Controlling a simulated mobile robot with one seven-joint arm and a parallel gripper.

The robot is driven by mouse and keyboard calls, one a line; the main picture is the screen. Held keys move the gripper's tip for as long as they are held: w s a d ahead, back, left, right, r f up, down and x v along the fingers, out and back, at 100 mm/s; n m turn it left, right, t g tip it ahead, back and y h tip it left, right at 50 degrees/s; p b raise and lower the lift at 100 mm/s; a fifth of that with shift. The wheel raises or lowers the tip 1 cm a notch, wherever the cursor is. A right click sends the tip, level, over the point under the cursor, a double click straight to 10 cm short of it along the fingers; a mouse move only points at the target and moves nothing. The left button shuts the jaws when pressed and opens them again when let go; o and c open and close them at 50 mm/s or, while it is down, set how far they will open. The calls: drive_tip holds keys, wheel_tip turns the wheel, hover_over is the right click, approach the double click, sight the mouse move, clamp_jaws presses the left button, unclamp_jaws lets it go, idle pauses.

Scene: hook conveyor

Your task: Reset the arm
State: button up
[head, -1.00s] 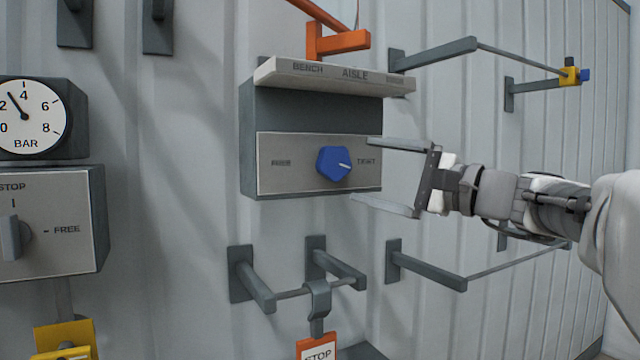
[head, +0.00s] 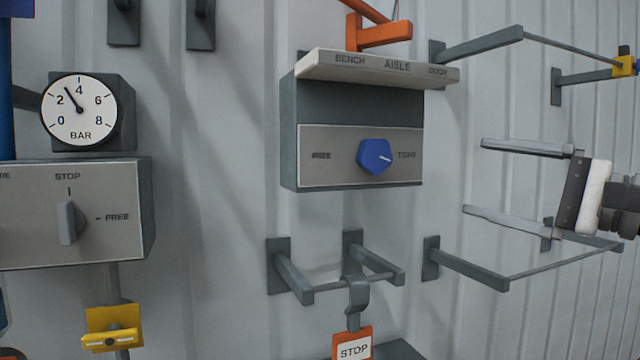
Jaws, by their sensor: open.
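My gripper (head: 494,179) is at the right of the head view. Its two long fingers point left and stand wide apart, with nothing between them. It is clear of the blue knob (head: 375,157), which sits on a grey panel box (head: 320,172) to the left. The knob's white mark points right, toward the label TIGHT. Most of my arm is out of the picture at the right edge.
A shelf marked BENCH, AISLE and DOOR (head: 330,73) tops the box. Wall brackets with rods (head: 470,268) stick out below and above my gripper. An orange STOP tag (head: 352,344) hangs below. A gauge (head: 79,108) and a STOP/FREE switch box (head: 30,205) are at left.

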drive_tip(key=s+a+f+n+g+h+p, duration=0.1)
drive_tip(key=s+a+f+n+g+h, duration=0.2)
drive_tip(key=a+f, duration=0.45)
drive_tip(key=s+a+f+n+g+h+p, duration=0.1)
drive_tip(key=s+a+f+n+g+p, duration=0.15)
drive_tip(key=a+f+g, duration=0.45)
drive_tip(key=s+d+f+n+h+p, duration=0.2)
drive_tip(key=s+f+n+h, duration=0.6)
drive_tip(key=f, duration=0.4)
drive_tip(key=shift+s+d+t, duration=0.2)
drive_tip(key=shift+s+t, duration=0.05)
drive_tip(key=shift+t, duration=0.05)
drive_tip(key=shift+f, duration=0.1)
